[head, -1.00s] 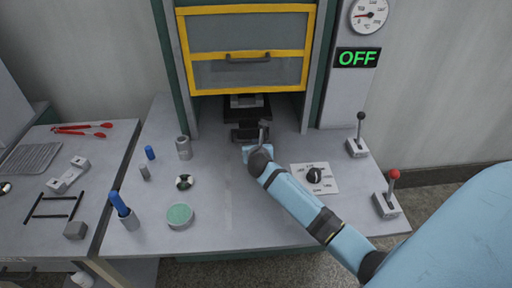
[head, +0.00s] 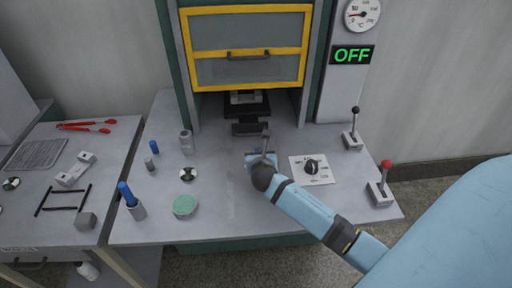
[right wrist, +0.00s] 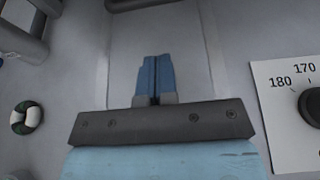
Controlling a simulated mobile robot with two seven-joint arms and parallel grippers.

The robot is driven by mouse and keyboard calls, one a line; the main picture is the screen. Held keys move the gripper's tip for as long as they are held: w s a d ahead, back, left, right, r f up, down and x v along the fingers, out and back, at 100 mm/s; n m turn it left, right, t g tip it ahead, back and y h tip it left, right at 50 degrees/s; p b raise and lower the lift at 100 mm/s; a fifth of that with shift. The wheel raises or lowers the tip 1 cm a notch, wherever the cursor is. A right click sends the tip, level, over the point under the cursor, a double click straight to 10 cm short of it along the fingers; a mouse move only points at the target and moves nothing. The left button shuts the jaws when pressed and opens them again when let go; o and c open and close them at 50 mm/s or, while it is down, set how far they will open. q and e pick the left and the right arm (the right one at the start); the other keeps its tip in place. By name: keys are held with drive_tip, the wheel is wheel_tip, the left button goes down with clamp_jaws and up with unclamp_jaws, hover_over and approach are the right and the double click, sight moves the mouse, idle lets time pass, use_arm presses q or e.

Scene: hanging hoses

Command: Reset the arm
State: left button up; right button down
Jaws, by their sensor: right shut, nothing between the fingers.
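My right arm reaches in from the lower right in the head view. My right gripper (head: 256,158) is low over the middle of the workbench, in front of the yellow-framed press. In the right wrist view my right gripper (right wrist: 155,78) shows its blue fingers together, with nothing between them. The bare grey bench top lies beyond the fingertips. My left gripper does not show in either view.
A dial plate (head: 313,169) lies right of my gripper, with a black-knobbed lever (head: 353,135) and a red-knobbed lever (head: 381,187) farther right. A yellow-framed guard (head: 247,47) stands behind. A green round dish (head: 185,205) and small cylinders are left.

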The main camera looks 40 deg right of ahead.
drive_tip(key=v, duration=0.3)
drive_tip(key=shift+s+a+r, duration=0.15)
drive_tip(key=shift+s+a, duration=0.05)
drive_tip(key=shift+s, duration=0.15)
drive_tip(key=shift+s+a+r, duration=0.2)
drive_tip(key=shift+s, duration=0.1)
drive_tip(key=shift+f, duration=0.1)
